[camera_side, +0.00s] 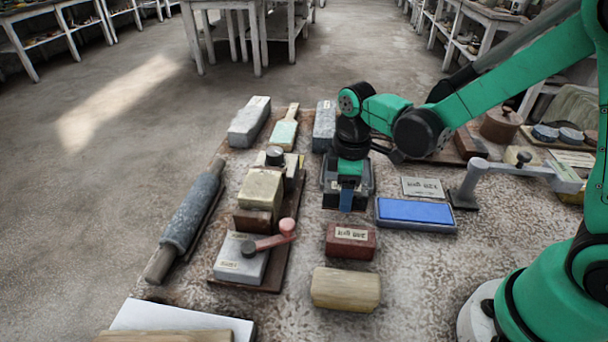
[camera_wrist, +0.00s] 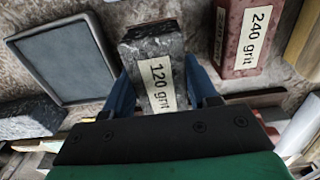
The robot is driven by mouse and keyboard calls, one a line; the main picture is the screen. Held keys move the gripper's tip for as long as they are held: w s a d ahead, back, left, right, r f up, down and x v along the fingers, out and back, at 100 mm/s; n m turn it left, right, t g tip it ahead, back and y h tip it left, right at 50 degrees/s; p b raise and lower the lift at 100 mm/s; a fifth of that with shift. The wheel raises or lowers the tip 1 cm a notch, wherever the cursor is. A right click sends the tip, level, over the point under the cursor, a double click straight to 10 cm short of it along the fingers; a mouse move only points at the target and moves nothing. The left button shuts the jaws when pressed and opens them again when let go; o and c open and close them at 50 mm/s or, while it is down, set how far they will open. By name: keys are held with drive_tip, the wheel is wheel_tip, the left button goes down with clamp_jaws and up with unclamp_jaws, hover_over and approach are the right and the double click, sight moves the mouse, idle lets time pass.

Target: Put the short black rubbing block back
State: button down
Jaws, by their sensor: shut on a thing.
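The short black rubbing block (camera_wrist: 150,45) is speckled dark grey and carries a "120 grit" label. In the wrist view it sits between the two blue fingers of my gripper (camera_wrist: 156,76), which are shut on its sides. In the side view my gripper (camera_side: 347,192) points down near the middle of the table, and its body hides most of the block. I cannot tell whether the block touches the table. A flat card with a "120 grit" label (camera_side: 422,187) lies to the right of my gripper.
A red "240 grit" block (camera_side: 350,243) stands close in front of my gripper, and a yellowish block (camera_side: 345,288) beyond it. Boards with several blocks (camera_side: 262,190) are at left. The wrist view shows a dark rimmed panel (camera_wrist: 65,55).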

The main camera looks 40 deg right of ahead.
drive_tip(key=shift+f, duration=1.2)
drive_tip(key=shift+f, duration=0.15)
drive_tip(key=shift+c, duration=1.2)
unclamp_jaws()
wheel_tip(320, 180, up, 12)
drive_tip(key=shift+r, duration=0.15)
drive_tip(key=shift+s+d+r+m, duration=0.1)
drive_tip(key=shift+s+r+m, duration=0.1)
drive_tip(key=shift+m, duration=0.1)
drive_tip(key=s+m+t, duration=0.1)
drive_tip(key=m+t, duration=0.1)
drive_tip(key=s+d+m+t, duration=0.1)
drive_tip(key=s+m+t, duration=0.1)
drive_tip(key=m, duration=0.1)
drive_tip(key=s+m+t, duration=0.1)
drive_tip(key=m+t, duration=0.2)
drive_tip(key=shift+s+d+r, duration=0.25)
drive_tip(key=shift+s+d, duration=0.1)
drive_tip(key=shift+d, duration=0.05)
